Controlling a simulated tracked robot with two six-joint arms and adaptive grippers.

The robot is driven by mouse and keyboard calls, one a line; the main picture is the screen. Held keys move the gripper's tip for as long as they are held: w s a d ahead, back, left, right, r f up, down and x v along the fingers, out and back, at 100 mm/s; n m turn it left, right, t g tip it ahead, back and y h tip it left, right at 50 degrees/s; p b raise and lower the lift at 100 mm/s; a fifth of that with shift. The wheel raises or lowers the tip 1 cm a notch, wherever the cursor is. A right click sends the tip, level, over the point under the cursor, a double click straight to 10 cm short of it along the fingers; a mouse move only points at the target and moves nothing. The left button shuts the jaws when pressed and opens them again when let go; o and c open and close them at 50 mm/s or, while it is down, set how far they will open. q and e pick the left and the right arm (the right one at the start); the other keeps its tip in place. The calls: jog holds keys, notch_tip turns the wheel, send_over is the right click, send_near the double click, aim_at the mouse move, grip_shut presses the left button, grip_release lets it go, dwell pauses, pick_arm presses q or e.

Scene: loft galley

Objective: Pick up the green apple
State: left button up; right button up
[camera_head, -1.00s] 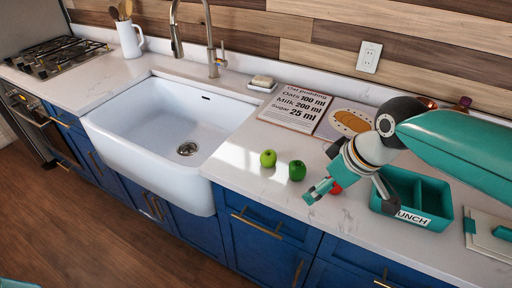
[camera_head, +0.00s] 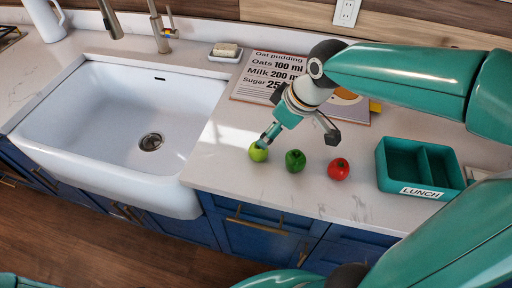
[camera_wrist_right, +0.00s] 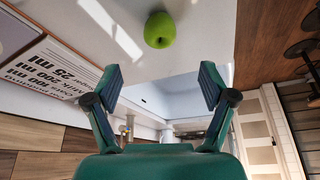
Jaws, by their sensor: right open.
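The green apple (camera_head: 258,152) is light green and sits on the white counter right of the sink. It also shows in the right wrist view (camera_wrist_right: 160,29), near the top centre and beyond the fingertips. My right gripper (camera_head: 299,137) is open and empty above the counter. In the head view one fingertip overlaps the apple's upper edge; I cannot tell whether they touch. In the wrist view (camera_wrist_right: 160,80) the fingers are wide apart with nothing between them. My left gripper is not in view.
A dark green, pepper-like item (camera_head: 295,161) and a red round one (camera_head: 338,169) sit in a row right of the apple. A teal lunch box (camera_head: 391,176) stands farther right. The sink (camera_head: 100,120) is left; a recipe board (camera_head: 247,80) lies behind.

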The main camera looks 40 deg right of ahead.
aim_at(258, 148)
jog(key=x, duration=0.6)
jog(key=shift+w+a+f, duration=0.1)
jog(key=shift+w+a, duration=0.05)
jog(key=shift+a, duration=0.05)
jog(key=shift+p+x, duration=0.55)
jog(key=shift+x, duration=2.1)
jog(key=shift+d, duration=0.1)
jog(key=shift+c, duration=0.2)
jog(key=c, duration=1.2)
jog(key=shift+c, duration=0.2)
